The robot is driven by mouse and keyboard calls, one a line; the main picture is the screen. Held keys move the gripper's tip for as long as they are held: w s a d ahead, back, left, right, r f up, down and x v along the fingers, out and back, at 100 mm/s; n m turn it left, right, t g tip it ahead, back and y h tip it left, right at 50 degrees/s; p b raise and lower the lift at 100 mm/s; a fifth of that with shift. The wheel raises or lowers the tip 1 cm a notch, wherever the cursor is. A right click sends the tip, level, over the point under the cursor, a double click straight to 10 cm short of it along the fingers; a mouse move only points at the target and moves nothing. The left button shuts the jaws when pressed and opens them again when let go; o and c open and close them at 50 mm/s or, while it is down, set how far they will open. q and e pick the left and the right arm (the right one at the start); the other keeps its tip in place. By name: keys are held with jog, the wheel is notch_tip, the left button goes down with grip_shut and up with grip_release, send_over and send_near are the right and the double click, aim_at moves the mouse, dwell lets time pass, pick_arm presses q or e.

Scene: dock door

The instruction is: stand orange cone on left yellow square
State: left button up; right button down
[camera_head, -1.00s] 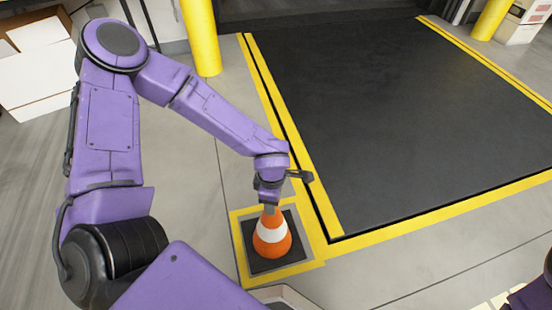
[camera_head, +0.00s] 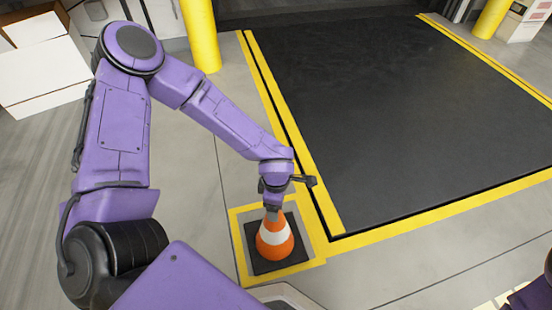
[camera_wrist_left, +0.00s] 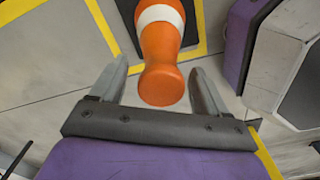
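The orange cone (camera_head: 274,246) with a white band and dark square base stands upright in the head view. Its base lies within the yellow square outline (camera_head: 240,262) on the floor, left of the dark dock plate. My left gripper (camera_head: 272,207) is at the cone's top. In the left wrist view, its two fingers (camera_wrist_left: 158,70) are apart on either side of the cone's narrow top (camera_wrist_left: 162,86), with gaps showing on both sides. My right gripper is out of view; only a bit of that arm shows at the lower right.
A dark dock plate (camera_head: 410,120) with yellow borders fills the right. A yellow post (camera_head: 201,38) stands behind my left arm, and another yellow post (camera_head: 492,18) is at the back right. White boxes (camera_head: 42,70) are at the far left. Grey floor lies open between.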

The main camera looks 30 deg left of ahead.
pick_arm(q)
jog(key=shift+r, duration=0.1)
notch_tip(320, 180, up, 12)
jog(key=p, duration=0.6)
jog(key=s+a+f+m+t+y, duration=0.1)
jog(key=s+a+f+m, duration=0.2)
jog(key=s+f+m, duration=0.5)
jog(key=s+a+f+m+t+y, duration=0.2)
jog(key=s+a+f+m, duration=0.2)
jog(key=s+f+m, duration=0.3)
jog(key=shift+s+a+f+m, duration=0.35)
jog(key=shift+s+f, duration=0.25)
jog(key=shift+s, duration=0.25)
